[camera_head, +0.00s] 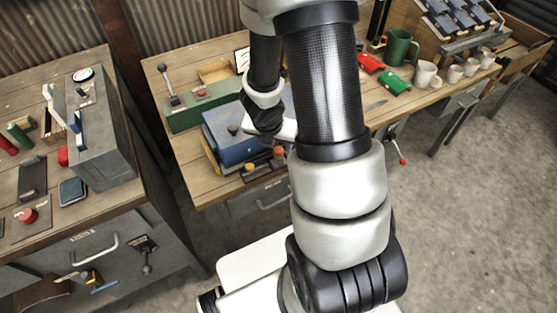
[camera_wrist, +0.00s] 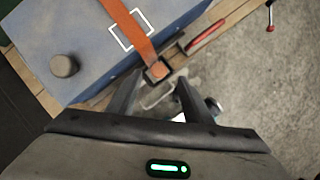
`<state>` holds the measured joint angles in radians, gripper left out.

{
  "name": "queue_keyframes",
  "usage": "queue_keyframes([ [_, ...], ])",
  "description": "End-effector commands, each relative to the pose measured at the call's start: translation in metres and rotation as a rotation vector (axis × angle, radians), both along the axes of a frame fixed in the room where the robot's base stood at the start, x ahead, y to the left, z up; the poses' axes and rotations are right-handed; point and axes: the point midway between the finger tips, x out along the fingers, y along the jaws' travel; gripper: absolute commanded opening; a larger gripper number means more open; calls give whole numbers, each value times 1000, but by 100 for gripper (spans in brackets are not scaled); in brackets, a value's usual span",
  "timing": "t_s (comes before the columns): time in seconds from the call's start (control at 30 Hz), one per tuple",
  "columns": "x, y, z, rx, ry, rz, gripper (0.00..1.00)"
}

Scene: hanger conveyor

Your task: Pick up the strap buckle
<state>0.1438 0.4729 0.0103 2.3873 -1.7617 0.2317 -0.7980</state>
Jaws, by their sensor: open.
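The strap buckle (camera_wrist: 158,71) is a small dark-edged piece at the lower end of an orange strap (camera_wrist: 136,32) in the wrist view. The strap runs over the top of a blue box (camera_wrist: 90,50), and the buckle hangs at the box's near edge. My gripper (camera_wrist: 157,82) is open, its two dark fingers pointing toward the buckle, one on either side of it in the picture. I cannot tell whether they touch it. In the head view the blue box (camera_head: 222,132) stands on the bench, and my arm hides the buckle and my gripper's fingertips.
A grey metal case (camera_head: 100,130) stands on the left bench. Mugs (camera_head: 425,75) stand on the right part of the rear bench. Open floor (camera_head: 470,230) lies at right.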

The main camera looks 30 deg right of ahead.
Motion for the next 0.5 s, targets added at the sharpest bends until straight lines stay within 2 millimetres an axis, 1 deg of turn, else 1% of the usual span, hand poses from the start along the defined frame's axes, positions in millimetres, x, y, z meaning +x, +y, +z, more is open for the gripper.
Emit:
queue_keyframes([
  [0.3, 13, -10, -41, 1, 1, -2, 46],
  [0.4, 16, -12, -47, 0, 0, -2, 46],
  [0.5, 17, -13, -48, 0, 0, -1, 46],
])
